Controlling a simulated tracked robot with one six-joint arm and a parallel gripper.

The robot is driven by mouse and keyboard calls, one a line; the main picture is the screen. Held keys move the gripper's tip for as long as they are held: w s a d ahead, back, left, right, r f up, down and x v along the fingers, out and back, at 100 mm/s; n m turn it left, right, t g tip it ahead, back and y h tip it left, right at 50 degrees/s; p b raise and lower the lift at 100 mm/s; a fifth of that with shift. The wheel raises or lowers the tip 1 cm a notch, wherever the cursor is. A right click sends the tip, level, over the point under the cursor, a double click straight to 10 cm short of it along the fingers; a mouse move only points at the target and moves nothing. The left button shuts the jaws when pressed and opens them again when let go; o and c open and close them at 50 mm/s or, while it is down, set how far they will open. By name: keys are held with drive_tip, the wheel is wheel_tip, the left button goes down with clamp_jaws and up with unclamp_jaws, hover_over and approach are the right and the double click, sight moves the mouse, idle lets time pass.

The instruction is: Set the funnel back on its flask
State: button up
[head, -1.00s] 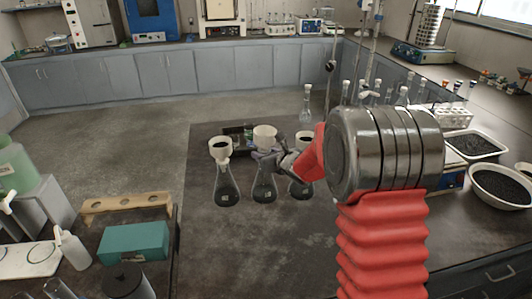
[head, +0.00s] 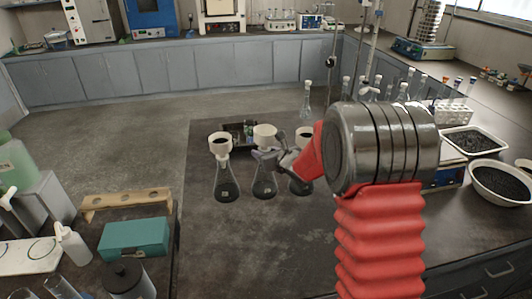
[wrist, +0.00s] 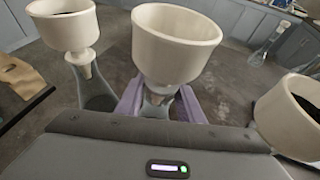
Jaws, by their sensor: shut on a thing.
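My gripper (head: 266,158) is shut on the middle white funnel (head: 264,138), below its wide cup. In the wrist view, the purple fingers stand on either side of the stem of this funnel (wrist: 176,45). The funnel is roughly upright and its inside looks pale. Its flask (head: 264,186), a conical glass one with dark contents, stands directly below; it shows partly in the wrist view (wrist: 155,108). The funnel's rim sits slightly higher than its neighbours' rims. The fingers hide where stem and flask neck meet, so I cannot tell whether the stem is inside.
A left funnel (head: 220,146) with dark contents sits on a flask (head: 227,184). A right funnel (head: 304,134) sits close beside my gripper, over another flask (head: 299,186). A dark tray (head: 238,128) lies behind. The bench in front is clear.

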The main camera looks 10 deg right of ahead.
drive_tip(key=shift+f, duration=0.95)
idle(1.6)
drive_tip(key=o, duration=1.2)
drive_tip(key=shift+s, duration=0.1)
drive_tip(key=v, duration=0.7)
drive_tip(key=shift+s+r, duration=0.15)
drive_tip(key=shift+s, duration=0.25)
idle(0.6)
idle(0.4)
